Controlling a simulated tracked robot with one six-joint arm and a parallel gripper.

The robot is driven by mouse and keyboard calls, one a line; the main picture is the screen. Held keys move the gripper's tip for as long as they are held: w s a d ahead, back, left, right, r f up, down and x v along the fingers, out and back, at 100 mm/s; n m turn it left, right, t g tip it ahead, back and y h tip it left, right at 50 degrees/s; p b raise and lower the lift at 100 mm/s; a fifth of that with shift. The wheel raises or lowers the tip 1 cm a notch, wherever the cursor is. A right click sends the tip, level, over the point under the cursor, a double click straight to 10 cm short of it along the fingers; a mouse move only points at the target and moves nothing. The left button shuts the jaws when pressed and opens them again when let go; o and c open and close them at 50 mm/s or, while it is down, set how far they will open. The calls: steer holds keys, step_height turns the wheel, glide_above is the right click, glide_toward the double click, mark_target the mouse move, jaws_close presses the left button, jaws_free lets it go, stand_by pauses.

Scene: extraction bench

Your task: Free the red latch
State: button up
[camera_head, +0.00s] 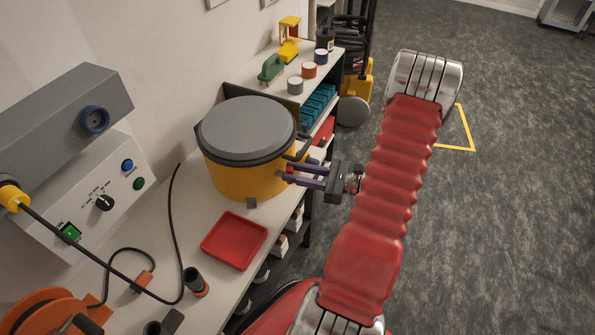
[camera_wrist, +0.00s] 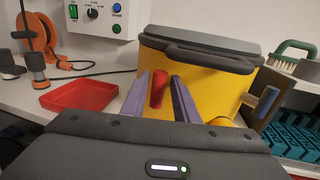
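A yellow tub (camera_head: 235,178) with a grey lid (camera_head: 246,128) stands on the bench. The red latch (camera_wrist: 157,88) is on the tub's near side in the wrist view, upright below the lid's dark handle. My gripper (camera_wrist: 160,80) points at the tub with its two purple-grey fingers apart, one on each side of the latch. Gaps show between latch and fingers, so it is not gripped. In the head view, my gripper (camera_head: 283,174) reaches the tub's right side, and the fingers mostly hide the latch. A blue-grey piece (camera_wrist: 266,100) sticks out from the tub further right.
A red tray (camera_head: 235,240) lies in front of the tub. A grey control box (camera_head: 110,180) with a black cable stands at the left, near an orange reel (camera_head: 40,315). A shelf (camera_head: 300,75) with jars and a green-handled brush (camera_head: 271,68) is behind the tub.

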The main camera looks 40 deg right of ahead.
jaws_close()
steer(key=shift+d, duration=0.2)
steer(key=shift+a+n, duration=0.1)
steer(key=shift+n, duration=0.3)
steer(key=shift+s+a+f+n+h, duration=0.15)
steer(key=shift+a+f+n+h, duration=0.4)
steer(key=shift+n, duration=1.9)
steer(key=shift+s+a+f+n+h, duration=0.25)
steer(key=shift+n+h, duration=0.55)
steer(key=shift+n, duration=1.7)
steer(key=shift+s+a+f+n+h, duration=0.15)
steer(key=shift+a+n+h, duration=0.45)
steer(key=shift+n, duration=1.85)
steer(key=shift+w+f, duration=0.1)
